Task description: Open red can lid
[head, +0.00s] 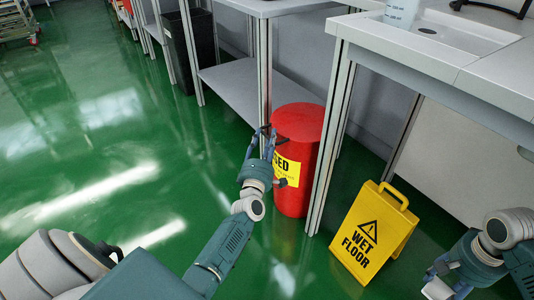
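The red can (295,200) stands upright on the green floor, between the legs of two workbenches. Its round red lid (299,120) sits flat on top and looks closed. A yellow label on its front is partly hidden by my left gripper. My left gripper (262,136) points up at the can's left side, with its fingertips near the lid's rim. Its fingers look apart, with nothing seen between them; I cannot tell whether they touch the can. My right gripper (432,283) is low at the bottom right, away from the can, and its fingers are too unclear to read.
A yellow wet floor sign (374,232) stands right of the can. A workbench with a sink (455,32) is at the right, its leg (333,140) close beside the can. A shelf (240,85) is behind, with a black bin (188,50) farther left.

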